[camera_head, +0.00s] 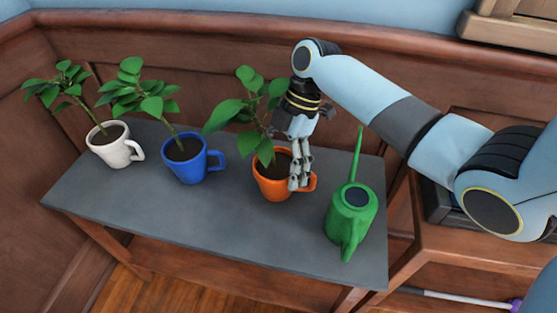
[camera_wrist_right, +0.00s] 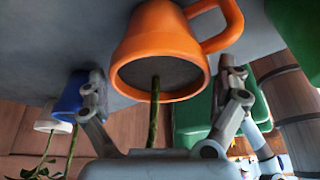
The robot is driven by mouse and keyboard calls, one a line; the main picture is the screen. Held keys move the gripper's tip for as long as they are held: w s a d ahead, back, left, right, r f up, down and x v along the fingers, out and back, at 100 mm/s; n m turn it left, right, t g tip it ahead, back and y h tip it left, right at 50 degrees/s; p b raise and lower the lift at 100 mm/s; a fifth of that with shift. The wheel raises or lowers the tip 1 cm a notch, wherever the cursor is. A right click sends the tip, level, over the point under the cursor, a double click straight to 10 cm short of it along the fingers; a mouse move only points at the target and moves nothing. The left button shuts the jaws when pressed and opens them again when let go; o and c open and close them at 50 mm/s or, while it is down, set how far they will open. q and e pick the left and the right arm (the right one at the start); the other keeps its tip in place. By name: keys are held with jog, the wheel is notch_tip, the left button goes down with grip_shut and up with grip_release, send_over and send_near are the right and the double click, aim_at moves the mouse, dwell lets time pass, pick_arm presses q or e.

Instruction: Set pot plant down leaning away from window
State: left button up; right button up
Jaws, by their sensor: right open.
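The orange mug (camera_head: 270,187) with a leafy plant (camera_head: 244,108) stands upright on the grey tabletop, its handle to the right. My right gripper (camera_head: 298,182) points down at the mug's right side, near the handle. In the right wrist view, the mug (camera_wrist_right: 160,45) and its stem (camera_wrist_right: 154,110) appear upside down between the spread fingers of the gripper (camera_wrist_right: 164,95). A gap shows on each side, and the gripper is open and empty. No window can be made out clearly. My left gripper is out of view.
A blue mug (camera_head: 197,168) and a white mug (camera_head: 122,153) hold plants leaning left. A green watering can (camera_head: 350,218) stands close to the orange mug's right. The grey tabletop (camera_head: 230,225) is clear in front. Wood panelling (camera_head: 190,50) rises behind.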

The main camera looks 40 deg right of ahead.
jog(key=p+v, duration=0.2)
jog(key=v, duration=1)
jog(key=shift+s, duration=0.1)
